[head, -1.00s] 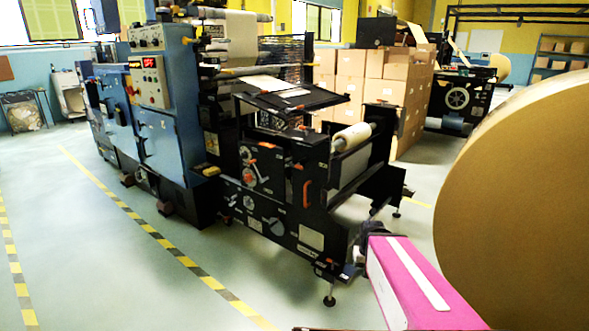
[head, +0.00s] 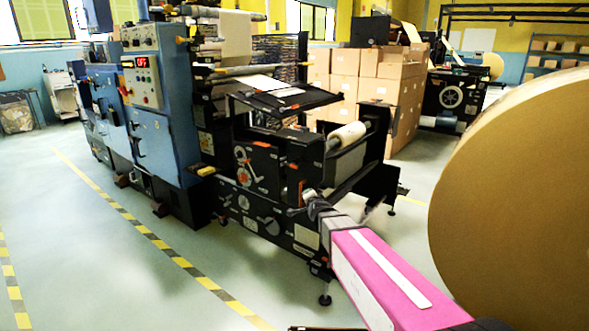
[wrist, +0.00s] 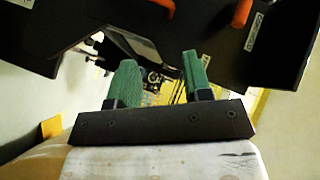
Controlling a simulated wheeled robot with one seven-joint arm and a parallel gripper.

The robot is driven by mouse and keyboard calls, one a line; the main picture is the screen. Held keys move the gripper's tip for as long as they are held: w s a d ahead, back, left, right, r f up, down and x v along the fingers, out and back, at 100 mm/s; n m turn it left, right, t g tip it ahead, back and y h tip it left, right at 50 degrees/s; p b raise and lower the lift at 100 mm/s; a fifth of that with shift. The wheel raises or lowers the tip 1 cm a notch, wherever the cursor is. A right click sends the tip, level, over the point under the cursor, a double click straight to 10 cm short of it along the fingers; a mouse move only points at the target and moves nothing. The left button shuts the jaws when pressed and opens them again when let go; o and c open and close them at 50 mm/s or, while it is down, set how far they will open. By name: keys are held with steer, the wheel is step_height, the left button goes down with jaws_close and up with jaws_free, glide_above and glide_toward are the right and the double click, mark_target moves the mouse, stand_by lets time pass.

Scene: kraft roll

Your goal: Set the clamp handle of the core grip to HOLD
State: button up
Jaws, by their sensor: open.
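My gripper (wrist: 159,76) is open and empty in the wrist view, its two green fingers apart. In the head view my gripper (head: 312,200) is small and dark at the end of my pink arm, in front of the black unit (head: 262,190). An orange handle (wrist: 242,12) is at the top of the wrist view, beyond and right of the fingers, beside a small white label (wrist: 255,31). Another orange part (wrist: 164,6) is at the top edge. I cannot tell which is the clamp handle or read its setting. My arm hides part of the unit in the head view.
A large brown kraft roll (head: 515,200) stands close on the right of my arm. A blue cabinet (head: 160,105) with a red display adjoins the black unit on the left. A white roll (head: 346,135) sits on top.

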mark_target(295, 168)
steer(key=w+a+r+m+t, duration=0.3)
steer(key=a+r+m+t, duration=0.15)
steer(key=r, duration=0.25)
steer(key=shift+n+y, duration=0.3)
steer(key=shift+n, duration=0.05)
steer(key=x, duration=1)
steer(key=shift+w+a+f, duration=0.2)
steer(key=shift+w+a, duration=0.1)
steer(key=shift+a, duration=0.05)
jaws_close()
